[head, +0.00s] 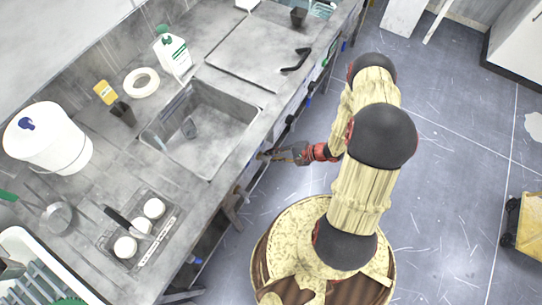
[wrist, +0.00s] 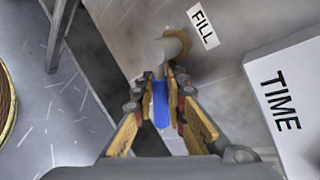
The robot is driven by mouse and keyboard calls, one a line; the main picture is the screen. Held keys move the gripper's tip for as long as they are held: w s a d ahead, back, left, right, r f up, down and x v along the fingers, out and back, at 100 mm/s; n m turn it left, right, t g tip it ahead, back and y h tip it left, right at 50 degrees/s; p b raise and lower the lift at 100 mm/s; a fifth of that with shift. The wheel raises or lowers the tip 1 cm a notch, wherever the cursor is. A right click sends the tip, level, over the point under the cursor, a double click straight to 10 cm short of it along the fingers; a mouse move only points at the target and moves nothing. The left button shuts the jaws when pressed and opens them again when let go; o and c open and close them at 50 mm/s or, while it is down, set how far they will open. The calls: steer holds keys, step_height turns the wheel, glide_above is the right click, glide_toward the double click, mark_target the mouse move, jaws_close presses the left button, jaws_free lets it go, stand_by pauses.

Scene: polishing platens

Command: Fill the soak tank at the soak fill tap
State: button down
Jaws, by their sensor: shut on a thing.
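In the wrist view, my gripper (wrist: 160,88) is shut on a blue tap handle (wrist: 160,108), with a finger on each side. The pale round tap body (wrist: 172,46) is just beyond, beside a white label (wrist: 203,28) reading FILL. In the head view, my gripper (head: 264,156) is at the front side of the steel counter, below its edge; the tap is too small to make out there. A sunken steel basin (head: 234,112) in the counter, likely the soak tank, holds a small dark item at its bottom. I cannot tell its water level.
A white TIME panel (wrist: 285,100) stands close to my gripper's right in the wrist view. The floor on the right is mostly clear.

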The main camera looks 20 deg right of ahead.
stand_by(0.3)
steer(key=c, duration=1.8)
jaws_free()
steer(key=v, duration=1.2)
